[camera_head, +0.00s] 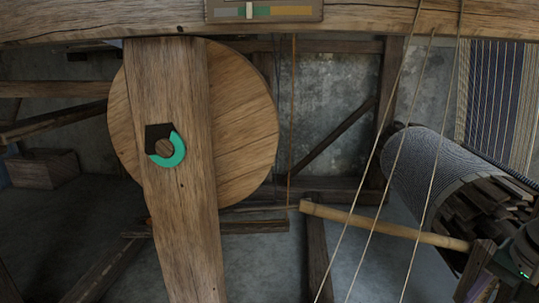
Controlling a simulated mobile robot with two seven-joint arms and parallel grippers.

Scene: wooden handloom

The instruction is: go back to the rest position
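The wooden handloom fills the view. A thick upright post (178,225) stands left of centre, in front of a round wooden disc (243,120). On the post is a dial with a green arc and a dark piece (168,146) around a round wooden centre. A small panel (290,11) with a coloured strip and a pale slider sits on the top beam (90,20). My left gripper is not in view. A dark part with a small green light shows at the lower right edge and may be part of my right arm; no gripper fingers show.
Several slanting cords (384,150) cross the right half. A pale wooden rod (385,224) runs behind them towards a roller wound with dark striped material (432,160). Striped threads or cloth (500,90) hang at the upper right. Floor (262,265) shows between low beams.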

